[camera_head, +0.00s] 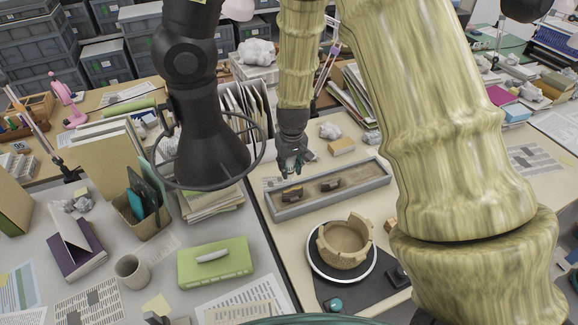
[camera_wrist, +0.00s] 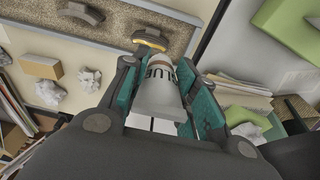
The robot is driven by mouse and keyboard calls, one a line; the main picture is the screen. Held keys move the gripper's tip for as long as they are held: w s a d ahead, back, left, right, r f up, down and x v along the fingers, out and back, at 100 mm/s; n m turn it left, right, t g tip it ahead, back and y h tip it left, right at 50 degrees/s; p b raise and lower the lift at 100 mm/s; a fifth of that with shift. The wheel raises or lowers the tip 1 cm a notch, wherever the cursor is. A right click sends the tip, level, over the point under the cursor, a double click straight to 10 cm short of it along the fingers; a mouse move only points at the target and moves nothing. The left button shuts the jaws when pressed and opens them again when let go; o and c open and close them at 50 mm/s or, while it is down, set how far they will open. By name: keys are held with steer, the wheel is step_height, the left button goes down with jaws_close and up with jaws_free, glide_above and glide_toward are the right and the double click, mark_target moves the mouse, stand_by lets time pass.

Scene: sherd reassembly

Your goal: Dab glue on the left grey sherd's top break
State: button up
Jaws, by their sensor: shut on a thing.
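A broken tan pot (camera_head: 345,247) with a jagged rim stands on a round white-edged stand in front of the tray. A tan block (camera_head: 341,146) and crumpled paper (camera_head: 330,130) lie behind the tray. A green box (camera_head: 215,263) is on the left table.

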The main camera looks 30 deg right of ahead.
steer(key=shift+s+r+p, duration=0.2)
steer(key=shift+r+p, duration=0.55)
steer(key=shift+r, duration=0.4)
steer(key=shift+a, duration=0.1)
